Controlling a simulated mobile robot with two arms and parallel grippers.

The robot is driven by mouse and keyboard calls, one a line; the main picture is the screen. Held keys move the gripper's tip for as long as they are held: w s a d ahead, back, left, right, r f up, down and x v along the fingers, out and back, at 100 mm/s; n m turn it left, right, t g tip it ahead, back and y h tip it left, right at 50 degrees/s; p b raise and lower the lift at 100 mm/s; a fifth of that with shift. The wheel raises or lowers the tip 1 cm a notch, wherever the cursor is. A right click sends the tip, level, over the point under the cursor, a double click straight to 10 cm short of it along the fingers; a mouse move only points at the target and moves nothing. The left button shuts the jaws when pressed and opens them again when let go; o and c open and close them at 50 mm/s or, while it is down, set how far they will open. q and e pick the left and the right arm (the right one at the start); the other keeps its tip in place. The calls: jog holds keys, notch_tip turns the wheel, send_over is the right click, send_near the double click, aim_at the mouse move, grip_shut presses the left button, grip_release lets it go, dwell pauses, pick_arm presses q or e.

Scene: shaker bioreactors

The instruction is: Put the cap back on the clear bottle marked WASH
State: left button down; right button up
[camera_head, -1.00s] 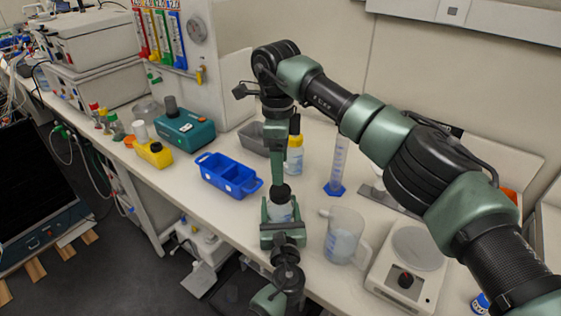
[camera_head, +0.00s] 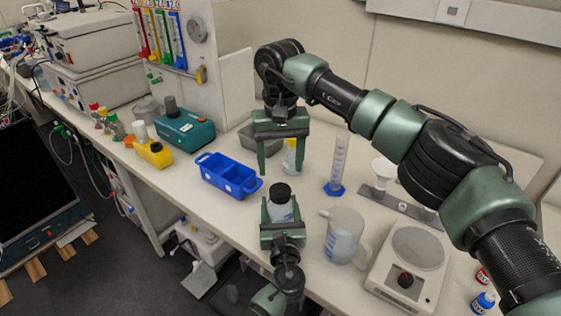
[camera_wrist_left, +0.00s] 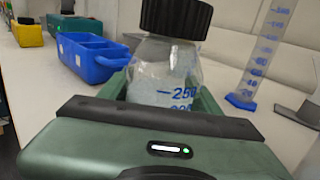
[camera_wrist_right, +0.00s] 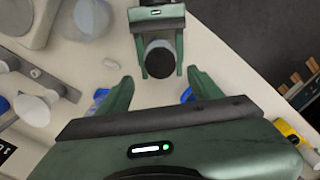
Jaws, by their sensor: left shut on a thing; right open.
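A clear bottle (camera_head: 279,212) with blue graduations (camera_wrist_left: 165,80) stands upright between the fingers of my left gripper (camera_head: 281,215), which is shut on it near the bench's front edge. No WASH mark is readable. A black ribbed cap (camera_head: 281,191) sits on the bottle's mouth and looks level; it also shows in the left wrist view (camera_wrist_left: 176,17). I cannot tell how tight it is. My right gripper (camera_head: 283,168) is open and empty, fingers down, above and behind the cap. In the right wrist view the cap (camera_wrist_right: 160,60) lies beyond the open fingertips, apart from them.
A blue divided tray (camera_head: 228,176) stands left of the bottle. A beaker jug (camera_head: 344,238) and a stirrer plate (camera_head: 410,262) stand to the right. A measuring cylinder (camera_head: 338,162) and a yellow-capped bottle (camera_head: 291,160) stand behind, the latter partly hidden by my right gripper.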

aim_at(281, 189)
dwell(0.3)
jog(key=shift+f, duration=4)
jog(key=shift+c, duration=0.4)
